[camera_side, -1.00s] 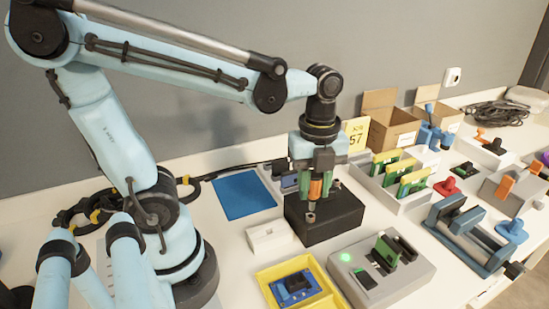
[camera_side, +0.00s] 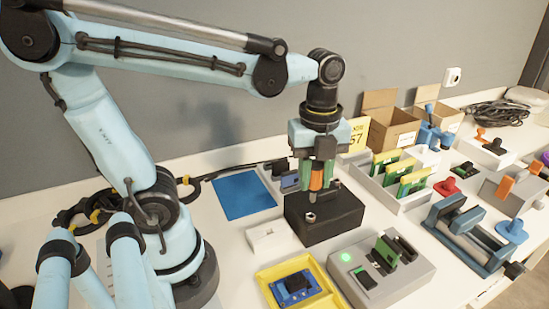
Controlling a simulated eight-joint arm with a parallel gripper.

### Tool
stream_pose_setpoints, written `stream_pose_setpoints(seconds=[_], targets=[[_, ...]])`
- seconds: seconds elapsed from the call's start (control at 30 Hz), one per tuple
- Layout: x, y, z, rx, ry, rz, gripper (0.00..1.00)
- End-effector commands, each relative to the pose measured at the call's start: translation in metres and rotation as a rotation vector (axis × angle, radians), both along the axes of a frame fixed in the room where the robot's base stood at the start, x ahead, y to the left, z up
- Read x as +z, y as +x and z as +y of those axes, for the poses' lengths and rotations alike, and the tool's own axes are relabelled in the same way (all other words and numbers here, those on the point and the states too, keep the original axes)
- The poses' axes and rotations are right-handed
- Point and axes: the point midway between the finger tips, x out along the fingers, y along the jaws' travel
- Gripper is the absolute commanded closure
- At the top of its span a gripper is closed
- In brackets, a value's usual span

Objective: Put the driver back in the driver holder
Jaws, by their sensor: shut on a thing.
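The driver (camera_side: 316,178) has an orange handle, and it stands roughly upright between the fingers of my gripper (camera_side: 318,176). My gripper is shut on the handle and points down over the back part of the driver holder. The driver holder (camera_side: 335,228) looks to be the black block on the table, with a small metal ring (camera_side: 310,217) on its top near the front left. A short grey piece shows at the block's back, right of my fingers. The driver's lower end is not clear, so I cannot tell whether it touches the block.
A grey fixture (camera_side: 400,280) with a green light stands front right of the block. A yellow tray (camera_side: 268,282) and a small white box (camera_side: 270,236) lie nearby. A rack of green boards (camera_side: 412,184) stands right. The blue mat (camera_side: 245,195) is bare.

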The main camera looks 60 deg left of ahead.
Motion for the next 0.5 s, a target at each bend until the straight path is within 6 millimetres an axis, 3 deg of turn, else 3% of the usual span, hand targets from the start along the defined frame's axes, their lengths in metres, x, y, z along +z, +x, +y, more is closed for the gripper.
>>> stream_pose_setpoints(seconds=[0.33,0.5], targets=[[0.000,-0.001,0.001,0.001,0.000,0.000,1.00],[-0.003,-0.018,0.011,0.003,0.000,0.000,1.00]])
